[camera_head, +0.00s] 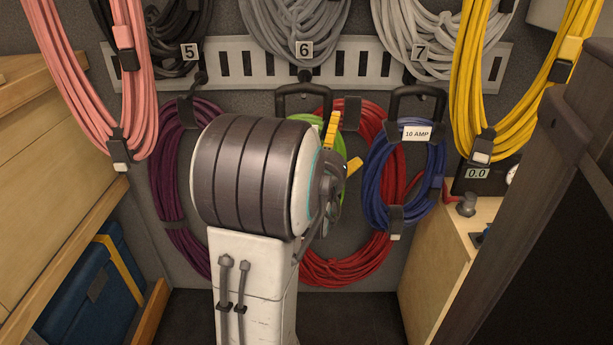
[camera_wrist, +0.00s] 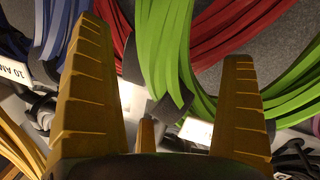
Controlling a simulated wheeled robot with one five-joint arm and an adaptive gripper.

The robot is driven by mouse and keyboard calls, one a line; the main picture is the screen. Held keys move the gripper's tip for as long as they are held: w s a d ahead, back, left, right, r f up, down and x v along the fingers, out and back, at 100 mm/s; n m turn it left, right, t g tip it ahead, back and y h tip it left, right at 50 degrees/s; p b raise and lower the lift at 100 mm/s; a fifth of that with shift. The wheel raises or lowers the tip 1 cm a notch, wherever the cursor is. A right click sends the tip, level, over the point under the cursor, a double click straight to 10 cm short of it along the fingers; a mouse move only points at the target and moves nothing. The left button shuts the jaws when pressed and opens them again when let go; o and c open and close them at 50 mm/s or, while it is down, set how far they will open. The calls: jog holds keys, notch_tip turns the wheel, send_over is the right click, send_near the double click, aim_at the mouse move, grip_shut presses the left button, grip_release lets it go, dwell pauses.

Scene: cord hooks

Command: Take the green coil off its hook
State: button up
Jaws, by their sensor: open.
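The green coil (camera_head: 322,122) hangs on the back wall below the number 6 plate, mostly hidden behind my arm in the head view. A black loop handle (camera_head: 303,91) shows just above it; the hook itself is not clear. In the wrist view the green coil (camera_wrist: 163,45) runs between my two yellow fingers, with a dark band around its strands. My gripper (camera_head: 345,139) is open at the coil, its fingers on either side of the green strands in the wrist view (camera_wrist: 163,38). I cannot tell whether they touch it.
A red coil (camera_head: 345,272) hangs close behind and around the green one. A blue coil (camera_head: 377,190) with a 10 AMP label hangs just right, a purple coil (camera_head: 168,170) left. Grey, pink and yellow coils hang above and beside. A wooden cabinet (camera_head: 440,265) stands at right.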

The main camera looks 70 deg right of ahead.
jog(key=shift+d, duration=0.2)
jog(key=shift+c, duration=0.3)
jog(key=shift+r, duration=0.1)
jog(key=c, duration=1.3)
